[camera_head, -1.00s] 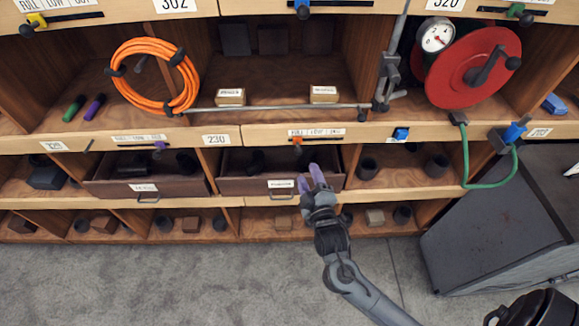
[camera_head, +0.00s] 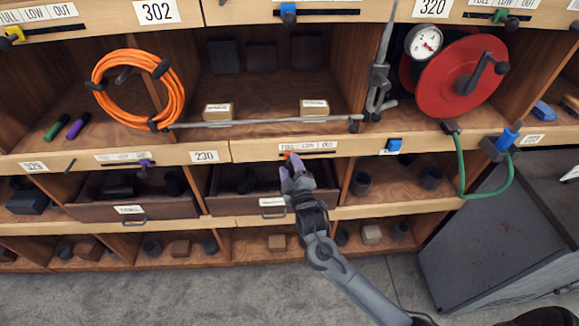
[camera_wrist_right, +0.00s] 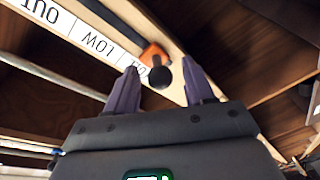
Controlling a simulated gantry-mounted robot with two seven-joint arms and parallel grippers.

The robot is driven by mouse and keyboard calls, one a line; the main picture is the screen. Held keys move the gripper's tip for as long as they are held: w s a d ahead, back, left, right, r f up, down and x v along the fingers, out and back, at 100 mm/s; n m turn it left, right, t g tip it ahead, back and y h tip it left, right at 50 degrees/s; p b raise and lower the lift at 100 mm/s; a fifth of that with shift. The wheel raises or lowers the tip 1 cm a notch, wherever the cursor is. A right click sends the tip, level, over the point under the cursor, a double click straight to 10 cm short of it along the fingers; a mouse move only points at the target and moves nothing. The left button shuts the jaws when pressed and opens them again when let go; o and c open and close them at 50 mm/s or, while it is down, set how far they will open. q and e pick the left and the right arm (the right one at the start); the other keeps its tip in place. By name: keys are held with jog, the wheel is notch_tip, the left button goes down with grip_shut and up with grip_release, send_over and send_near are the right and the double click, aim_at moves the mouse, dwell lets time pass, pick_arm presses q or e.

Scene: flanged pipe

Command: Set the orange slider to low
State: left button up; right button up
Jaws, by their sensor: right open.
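The orange slider (camera_head: 287,154) sits on the shelf-edge strip, under the left, FULL end of its FULL LOW OUT label (camera_head: 307,147). My right gripper (camera_head: 293,165) is open and reaches up from below, its purple fingertips just at the slider and partly covering it. In the right wrist view, the slider's orange body (camera_wrist_right: 153,53) and round black knob (camera_wrist_right: 159,76) lie between the two open fingers (camera_wrist_right: 162,84), the knob closer to the left finger. Contact cannot be told. The upside-down label (camera_wrist_right: 88,38) reads OUT and LOW, its FULL end partly hidden by the left finger.
A drawer (camera_head: 260,192) is below the strip. A purple slider (camera_head: 145,164) is to the left and a blue one (camera_head: 394,146) to the right. An orange hose coil (camera_head: 105,105), a metal bar and a red reel (camera_head: 445,85) are above. A grey cabinet (camera_head: 490,240) stands at right.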

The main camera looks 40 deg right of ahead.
jog(key=shift+w+d, duration=0.2)
jog(key=shift+w, duration=0.25)
grip_shut()
